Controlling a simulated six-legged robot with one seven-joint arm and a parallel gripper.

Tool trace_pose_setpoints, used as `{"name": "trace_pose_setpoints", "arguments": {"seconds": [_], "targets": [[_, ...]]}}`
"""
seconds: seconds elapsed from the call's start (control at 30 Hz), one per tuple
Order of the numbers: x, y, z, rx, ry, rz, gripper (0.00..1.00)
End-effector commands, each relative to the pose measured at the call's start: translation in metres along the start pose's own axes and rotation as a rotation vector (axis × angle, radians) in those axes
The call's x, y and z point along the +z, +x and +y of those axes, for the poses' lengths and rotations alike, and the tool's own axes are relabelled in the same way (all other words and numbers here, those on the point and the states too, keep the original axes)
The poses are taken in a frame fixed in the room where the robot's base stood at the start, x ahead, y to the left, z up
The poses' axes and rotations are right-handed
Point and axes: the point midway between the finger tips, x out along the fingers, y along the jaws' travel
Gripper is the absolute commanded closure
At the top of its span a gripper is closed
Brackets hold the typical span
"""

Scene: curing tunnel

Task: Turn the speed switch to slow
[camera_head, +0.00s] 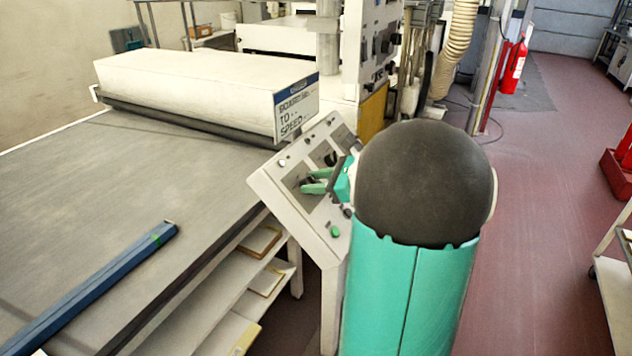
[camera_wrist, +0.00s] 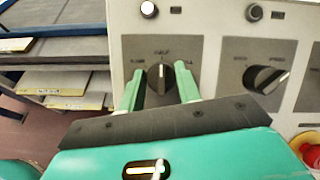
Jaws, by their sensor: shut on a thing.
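A slanted white control panel (camera_head: 318,215) stands at the end of the table. It carries black rotary knobs on grey plates. In the wrist view, my gripper (camera_wrist: 161,74) has its green fingers on either side of the left knob (camera_wrist: 160,78), shut on it. That knob's white mark points straight up, toward a small label that seems to read "HALF". A second black knob (camera_wrist: 267,79) sits to the right, apart from my fingers, its white mark pointing right and slightly up. Its small labels are too blurred to read surely. My gripper (camera_head: 316,181) also shows in the head view.
A sign (camera_head: 297,106) stands above the panel. A red button (camera_wrist: 311,152) is at the wrist view's lower right. A blue bar (camera_head: 95,285) lies on the grey table (camera_head: 70,200). Red floor at the right is mostly clear, with a trolley at its edge.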

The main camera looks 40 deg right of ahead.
Motion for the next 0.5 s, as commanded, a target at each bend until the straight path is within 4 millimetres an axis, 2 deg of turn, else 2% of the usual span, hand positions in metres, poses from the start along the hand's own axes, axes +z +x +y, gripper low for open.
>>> {"name": "trace_pose_setpoints", "arguments": {"seconds": [0.27,0.5], "targets": [[-0.0016,0.0,-0.0007,0.053,-0.122,-0.006,0.89],[-0.0017,-0.0002,-0.0018,0.132,-0.312,-0.017,0.89]]}}
